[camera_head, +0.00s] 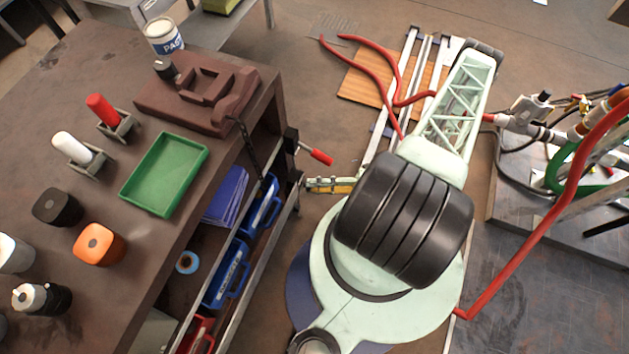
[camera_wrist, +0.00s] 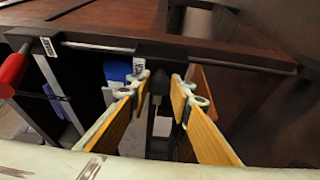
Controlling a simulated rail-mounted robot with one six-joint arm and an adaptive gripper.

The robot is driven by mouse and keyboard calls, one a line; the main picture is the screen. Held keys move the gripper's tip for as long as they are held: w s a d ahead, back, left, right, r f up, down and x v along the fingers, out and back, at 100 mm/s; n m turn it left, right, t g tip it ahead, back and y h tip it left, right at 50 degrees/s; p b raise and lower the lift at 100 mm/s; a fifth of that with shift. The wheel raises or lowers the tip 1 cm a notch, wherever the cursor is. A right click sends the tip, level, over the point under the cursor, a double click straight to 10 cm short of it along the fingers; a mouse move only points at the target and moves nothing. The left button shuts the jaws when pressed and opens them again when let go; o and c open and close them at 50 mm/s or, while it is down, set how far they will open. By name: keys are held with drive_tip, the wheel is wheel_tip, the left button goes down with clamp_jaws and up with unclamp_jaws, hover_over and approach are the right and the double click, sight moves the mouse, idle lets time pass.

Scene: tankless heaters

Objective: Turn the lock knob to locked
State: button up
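My gripper (camera_head: 309,184) is at the right side of the brown workbench (camera_head: 60,110), level with its open shelves. In the wrist view my gripper (camera_wrist: 162,78) has two orange-yellow fingers spread apart, with nothing held between them. A dark block (camera_wrist: 158,50) on the bench's edge frame shows just beyond and between the fingertips. I cannot tell whether they touch it. I cannot make out a lock knob for sure in either view; whether this dark block belongs to it is unclear.
A red-handled lever (camera_head: 318,155) sticks out from the bench side near my gripper; a red handle (camera_wrist: 12,72) shows in the wrist view. Blue cases (camera_head: 228,272) sit on the shelves. A green tray (camera_head: 165,172) lies on the bench. Pipework (camera_head: 560,125) stands at right.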

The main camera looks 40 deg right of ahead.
drive_tip(key=o, duration=0.5)
drive_tip(key=shift+c, duration=0.2)
drive_tip(key=shift+s+d, duration=0.1)
drive_tip(key=v, duration=1.1)
drive_tip(key=shift+s+d, duration=0.25)
drive_tip(key=shift+r, duration=0.1)
idle(0.8)
